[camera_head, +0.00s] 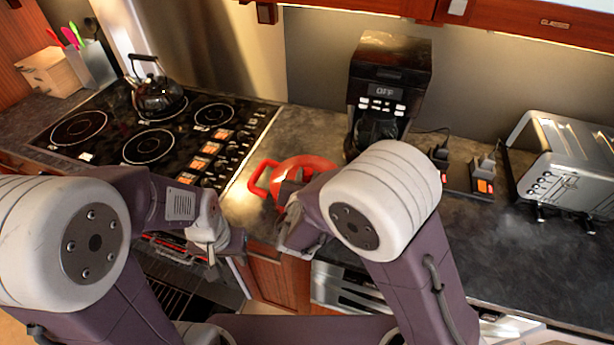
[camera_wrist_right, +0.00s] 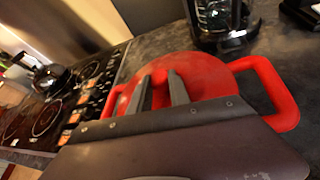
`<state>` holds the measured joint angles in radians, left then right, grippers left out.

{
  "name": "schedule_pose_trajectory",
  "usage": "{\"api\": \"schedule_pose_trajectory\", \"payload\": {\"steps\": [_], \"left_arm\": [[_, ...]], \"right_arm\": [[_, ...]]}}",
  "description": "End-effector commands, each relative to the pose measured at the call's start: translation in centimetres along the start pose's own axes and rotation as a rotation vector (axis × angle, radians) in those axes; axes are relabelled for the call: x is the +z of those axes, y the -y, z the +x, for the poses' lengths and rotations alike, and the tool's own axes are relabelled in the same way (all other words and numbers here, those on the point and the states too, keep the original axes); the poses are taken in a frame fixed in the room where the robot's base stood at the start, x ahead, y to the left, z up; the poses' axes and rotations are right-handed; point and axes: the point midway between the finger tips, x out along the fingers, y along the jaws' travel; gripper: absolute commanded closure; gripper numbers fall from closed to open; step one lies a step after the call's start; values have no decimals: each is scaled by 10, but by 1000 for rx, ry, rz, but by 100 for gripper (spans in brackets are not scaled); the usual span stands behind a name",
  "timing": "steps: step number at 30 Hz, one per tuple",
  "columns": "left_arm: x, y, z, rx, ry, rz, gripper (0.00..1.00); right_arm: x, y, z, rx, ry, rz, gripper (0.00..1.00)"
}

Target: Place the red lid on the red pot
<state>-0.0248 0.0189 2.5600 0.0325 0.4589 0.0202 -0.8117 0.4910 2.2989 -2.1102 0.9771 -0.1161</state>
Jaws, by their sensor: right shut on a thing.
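The red pot (camera_head: 257,180) stands on the dark counter right of the stove, with its looped handle toward the stove. Its other handle (camera_wrist_right: 280,95) shows at the right in the right wrist view. The round red lid (camera_wrist_right: 208,72) shows between the handles, at about the pot's rim; I cannot tell whether it is fully seated. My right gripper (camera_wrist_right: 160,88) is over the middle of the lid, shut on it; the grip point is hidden. In the head view my right arm covers part of pot and lid. My left gripper (camera_head: 222,250) hangs in front of the counter edge, apart from the pot.
A coffee maker (camera_head: 390,75) stands close behind the pot. A black kettle (camera_head: 158,97) is on the stove (camera_head: 110,125) at the left. A toaster (camera_head: 570,160) stands at the far right. The counter (camera_head: 500,250) in front of the toaster is clear.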

Motion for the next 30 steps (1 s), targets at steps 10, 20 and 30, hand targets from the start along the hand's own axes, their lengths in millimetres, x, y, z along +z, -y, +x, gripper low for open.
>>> {"api": "schedule_pose_trajectory", "payload": {"steps": [10,20,30], "left_arm": [[1,0,11,0,0,0,64],[1,0,10,0,0,0,64],[-1,0,-12,0,0,0,64]], "right_arm": [[-7,1,3,1,3,1,100],[-7,2,3,0,0,0,55],[10,-2,-4,-1,0,-1,55]]}}
